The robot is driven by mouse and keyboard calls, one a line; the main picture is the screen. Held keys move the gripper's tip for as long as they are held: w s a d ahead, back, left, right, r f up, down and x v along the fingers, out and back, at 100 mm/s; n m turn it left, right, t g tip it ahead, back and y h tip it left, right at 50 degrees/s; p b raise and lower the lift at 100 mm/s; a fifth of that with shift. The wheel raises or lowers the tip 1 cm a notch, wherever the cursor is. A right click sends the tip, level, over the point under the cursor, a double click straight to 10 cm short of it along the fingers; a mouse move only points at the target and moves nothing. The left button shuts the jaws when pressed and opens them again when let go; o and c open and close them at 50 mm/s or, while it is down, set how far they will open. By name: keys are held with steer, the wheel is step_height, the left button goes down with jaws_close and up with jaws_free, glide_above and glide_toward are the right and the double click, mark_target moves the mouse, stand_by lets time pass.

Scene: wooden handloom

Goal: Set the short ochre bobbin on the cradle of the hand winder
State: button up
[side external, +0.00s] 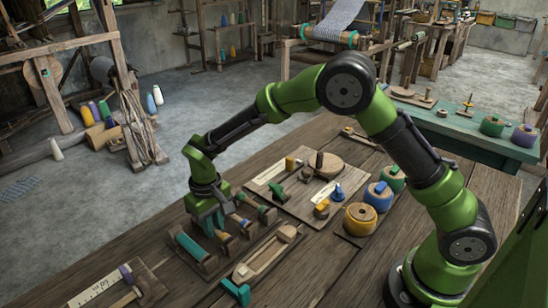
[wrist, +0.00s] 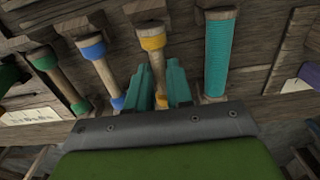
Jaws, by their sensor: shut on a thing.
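The ochre bobbin (wrist: 152,43), pale wood with ochre bands, lies in the row of bobbins in the wrist view. My gripper (wrist: 162,85) has its two teal fingers on either side of the bobbin's near end and is shut on it. The bobbin still lies level with its neighbours at the rack. In the side view my gripper (side external: 216,224) reaches down into the bobbin rack, and the arm partly hides the held bobbin. A board with a round wooden disc (side external: 324,166) lies behind; I cannot tell for certain which part is the winder's cradle.
A blue-banded bobbin (wrist: 92,53) and a green one (wrist: 45,60) lie left of the fingers, a teal-wound one (wrist: 218,50) to the right. A wooden shuttle (side external: 265,258) lies in front of the rack. Yellow (side external: 360,218) and blue (side external: 378,196) spools stand right.

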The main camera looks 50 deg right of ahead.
steer(key=shift+r, duration=2.6)
steer(key=shift+r, duration=0.2)
step_height(320, 180, up, 7)
steer(key=s+d+m+g, duration=0.2)
steer(key=s+d+m, duration=0.1)
steer(key=d+m, duration=1.9)
steer(key=shift+w+d+f+n+g, duration=0.15)
steer(key=shift+d+f+n, duration=0.6)
steer(key=shift+f, duration=1.1)
steer(key=shift+s+d+f+n+g, duration=0.1)
steer(key=shift+d+f+n, duration=0.65)
steer(key=shift+f, duration=1.15)
steer(key=shift+w+d+f+n+g, duration=0.15)
steer(key=shift+d+f+n, duration=0.55)
steer(key=shift+f, duration=1.15)
steer(key=shift+d+f, duration=0.15)
steer(key=shift+f, duration=0.55)
